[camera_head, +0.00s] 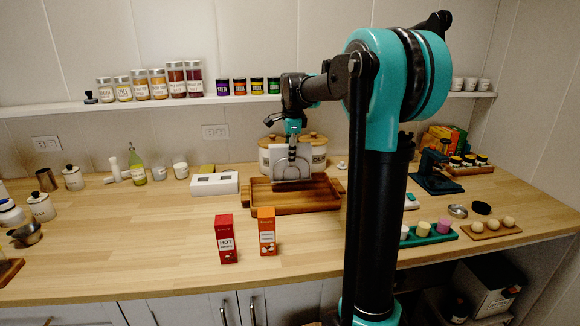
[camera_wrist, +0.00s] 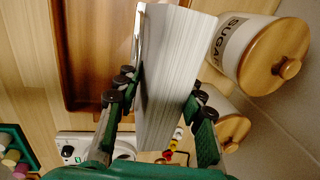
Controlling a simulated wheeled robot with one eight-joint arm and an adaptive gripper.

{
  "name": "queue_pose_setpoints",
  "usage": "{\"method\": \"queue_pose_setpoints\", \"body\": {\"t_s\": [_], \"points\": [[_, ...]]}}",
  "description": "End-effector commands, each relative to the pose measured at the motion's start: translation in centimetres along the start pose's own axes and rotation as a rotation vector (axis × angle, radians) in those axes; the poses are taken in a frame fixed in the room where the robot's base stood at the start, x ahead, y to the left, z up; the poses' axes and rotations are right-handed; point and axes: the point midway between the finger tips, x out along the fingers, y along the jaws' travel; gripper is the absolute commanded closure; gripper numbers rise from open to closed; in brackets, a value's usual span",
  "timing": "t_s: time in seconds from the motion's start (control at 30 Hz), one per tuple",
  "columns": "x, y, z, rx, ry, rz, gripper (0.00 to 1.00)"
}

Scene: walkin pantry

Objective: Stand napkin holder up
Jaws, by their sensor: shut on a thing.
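The napkin holder (camera_head: 287,170), a thin metal frame around a stack of white napkins, looks upright at the wooden tray (camera_head: 322,205), near its back side. In the wrist view the napkin stack (camera_wrist: 172,70) fills the space between the fingers, with the metal frame along its left side. My gripper (camera_head: 292,152) is shut on the holder from above; its green fingers (camera_wrist: 163,90) lie on both sides of the stack. I cannot tell whether the holder's bottom touches the tray.
Canisters with wooden lids stand close behind the holder; the sugar canister (camera_wrist: 257,52) is beside it. A red box (camera_head: 226,240) and an orange box (camera_head: 267,232) stand in front.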

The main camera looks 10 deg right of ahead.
Motion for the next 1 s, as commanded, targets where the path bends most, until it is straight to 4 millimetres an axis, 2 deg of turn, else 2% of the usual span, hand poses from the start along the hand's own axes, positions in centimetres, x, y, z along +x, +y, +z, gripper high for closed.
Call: {"method": "queue_pose_setpoints", "body": {"t_s": [0.23, 0.43, 0.8, 0.83, 1.0], "points": [[1.6, 0.3, 0.0, 0.0, 0.0, 0.0, 1.0], [4.2, 0.8, -0.1, 0.0, 0.0, 0.0, 1.0], [4.7, 0.9, -0.1, 0.0, 0.0, 0.0, 1.0], [4.7, 0.9, -0.1, 0.0, 0.0, 0.0, 0.6], [4.7, 0.9, -0.1, 0.0, 0.0, 0.0, 0.41]]}}
